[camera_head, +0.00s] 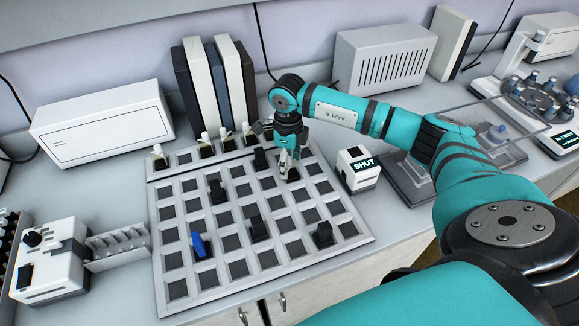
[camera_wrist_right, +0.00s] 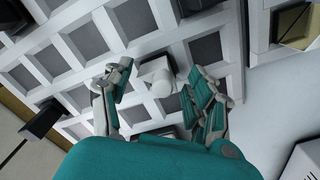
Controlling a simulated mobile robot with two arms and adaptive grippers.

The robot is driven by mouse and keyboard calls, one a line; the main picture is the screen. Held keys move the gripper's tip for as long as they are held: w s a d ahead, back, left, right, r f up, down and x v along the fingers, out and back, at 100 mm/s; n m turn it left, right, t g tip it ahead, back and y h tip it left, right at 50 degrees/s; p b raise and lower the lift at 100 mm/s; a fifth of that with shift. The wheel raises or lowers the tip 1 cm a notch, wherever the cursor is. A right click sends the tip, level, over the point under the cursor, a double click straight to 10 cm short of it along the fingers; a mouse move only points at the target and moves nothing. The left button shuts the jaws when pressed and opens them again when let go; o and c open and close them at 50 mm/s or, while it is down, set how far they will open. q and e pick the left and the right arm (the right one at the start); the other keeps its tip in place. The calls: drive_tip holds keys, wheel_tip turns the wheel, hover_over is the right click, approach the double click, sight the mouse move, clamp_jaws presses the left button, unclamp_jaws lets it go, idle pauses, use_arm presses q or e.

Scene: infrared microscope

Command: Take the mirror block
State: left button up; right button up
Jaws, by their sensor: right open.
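My right gripper (camera_head: 287,165) is open, pointing down over the far right part of the grid board (camera_head: 222,282). Several white-topped pieces (camera_head: 205,139) stand in the board's back row. My left gripper is not in view.
Black pieces (camera_head: 258,228) and a blue piece (camera_head: 199,246) stand on the board. A small white box reading "SHUT" (camera_head: 358,170) is right of the gripper. Binders (camera_head: 215,80) and a vented box (camera_head: 383,58) stand behind.

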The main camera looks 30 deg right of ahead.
drive_tip(key=shift+f, duration=0.4)
drive_tip(key=shift+c, duration=0.2)
drive_tip(key=c, duration=0.9)
drive_tip(key=shift+r, duration=0.1)
drive_tip(key=shift+c, duration=0.2)
